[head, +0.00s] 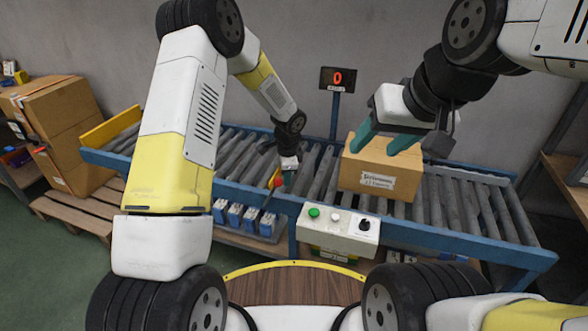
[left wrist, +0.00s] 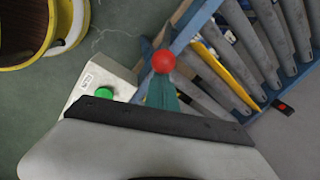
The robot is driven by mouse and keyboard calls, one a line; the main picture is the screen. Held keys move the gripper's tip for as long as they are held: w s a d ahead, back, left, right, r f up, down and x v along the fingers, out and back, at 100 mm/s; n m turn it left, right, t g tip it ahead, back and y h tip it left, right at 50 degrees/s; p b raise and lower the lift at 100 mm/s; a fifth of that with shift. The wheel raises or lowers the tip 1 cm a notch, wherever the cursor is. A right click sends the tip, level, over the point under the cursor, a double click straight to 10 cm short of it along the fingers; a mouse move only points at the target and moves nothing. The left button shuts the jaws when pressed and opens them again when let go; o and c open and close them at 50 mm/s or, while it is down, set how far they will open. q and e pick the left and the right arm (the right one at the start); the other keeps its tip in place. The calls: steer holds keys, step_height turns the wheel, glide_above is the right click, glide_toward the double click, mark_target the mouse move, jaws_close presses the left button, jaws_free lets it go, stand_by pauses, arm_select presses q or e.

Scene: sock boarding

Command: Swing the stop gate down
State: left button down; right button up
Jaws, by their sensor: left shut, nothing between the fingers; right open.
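A lever with a red ball knob (head: 277,181) stands at the near edge of the roller conveyor (head: 228,190). The red knob (left wrist: 163,62) also shows in the left wrist view, just beyond the teal fingertips. My left gripper (head: 289,178) is shut and empty close beside the knob; I cannot tell whether they touch. In the left wrist view a yellow bar (left wrist: 226,76) lies along the rollers, possibly the stop gate; its tilt is unclear. My right gripper (head: 386,140) is open at the top of a cardboard carton (head: 381,172) on the rollers.
A control box (head: 338,232) with a green button, a white button and a black knob hangs at the conveyor's front. A display (head: 338,79) reading 0 stands behind. Blue-and-white packs (head: 236,215) sit below the conveyor. A yellow board (head: 111,128) closes its left end.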

arm_select(q)
steer(key=w+a+g+h, duration=0.1)
steer(key=w+a+h, duration=0.1)
steer(key=a+h, duration=0.3)
steer(key=w+a+f+n+g+h, duration=0.1)
steer(key=a+h, duration=0.5)
steer(key=a, duration=0.6)
steer(key=shift+w+a+g, duration=0.2)
steer(key=shift+w+g, duration=0.5)
steer(key=shift+w, duration=0.55)
